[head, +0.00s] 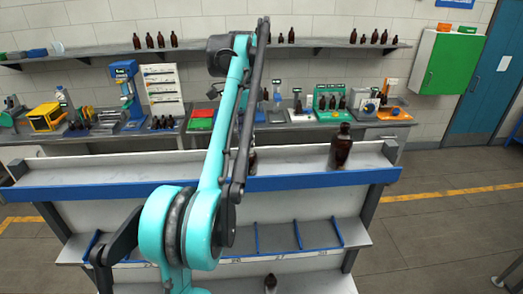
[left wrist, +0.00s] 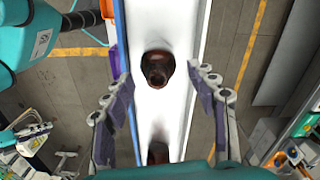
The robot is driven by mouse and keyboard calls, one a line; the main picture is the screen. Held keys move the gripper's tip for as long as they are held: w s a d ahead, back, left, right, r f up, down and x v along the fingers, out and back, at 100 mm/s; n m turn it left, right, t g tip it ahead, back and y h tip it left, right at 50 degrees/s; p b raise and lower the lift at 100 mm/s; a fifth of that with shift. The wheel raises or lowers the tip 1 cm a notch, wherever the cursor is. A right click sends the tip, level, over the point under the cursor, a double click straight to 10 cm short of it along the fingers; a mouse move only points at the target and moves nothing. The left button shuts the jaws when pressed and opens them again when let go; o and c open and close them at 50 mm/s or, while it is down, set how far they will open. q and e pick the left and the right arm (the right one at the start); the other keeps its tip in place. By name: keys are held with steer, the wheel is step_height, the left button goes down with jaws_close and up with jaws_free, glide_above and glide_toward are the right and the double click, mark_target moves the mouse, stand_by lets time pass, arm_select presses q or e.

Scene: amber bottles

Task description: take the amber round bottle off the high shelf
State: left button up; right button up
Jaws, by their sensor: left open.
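An amber bottle (head: 340,148) with a dark cap stands upright near the right end of the high shelf (head: 120,177), which is white with a blue front edge. A second amber bottle (head: 252,160) on this shelf is mostly hidden behind my arm. In the left wrist view, my left gripper (left wrist: 155,66) is open, its fingers on either side of an amber bottle (left wrist: 156,68) seen from above. No finger visibly touches it. Another bottle (left wrist: 158,152) stands on the same white strip, partly cut off by the gripper.
A bottle (head: 270,283) stands on a lower level, below a tier with blue dividers (head: 297,235). Behind is a bench (head: 290,119) with instruments and a wall shelf (head: 340,43) with several small bottles.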

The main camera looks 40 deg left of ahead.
mark_target(247, 160)
arm_select(q)
steer(key=shift+w+f, duration=0.35)
steer(key=shift+f, duration=0.45)
steer(key=shift+s+f, duration=0.45)
steer(key=shift+s, duration=0.05)
steer(key=shift+s+f, duration=0.15)
steer(key=shift+f, duration=0.15)
steer(key=f, duration=0.1)
steer(key=w+f+p, duration=0.1)
steer(key=f, duration=0.1)
steer(key=shift+d+f, duration=0.2)
steer(key=shift+f, duration=0.05)
steer(key=shift+s+f+p, duration=0.15)
steer(key=shift+f+p, duration=0.15)
steer(key=shift+f, duration=0.2)
steer(key=shift+s, duration=0.15)
steer(key=c, duration=1)
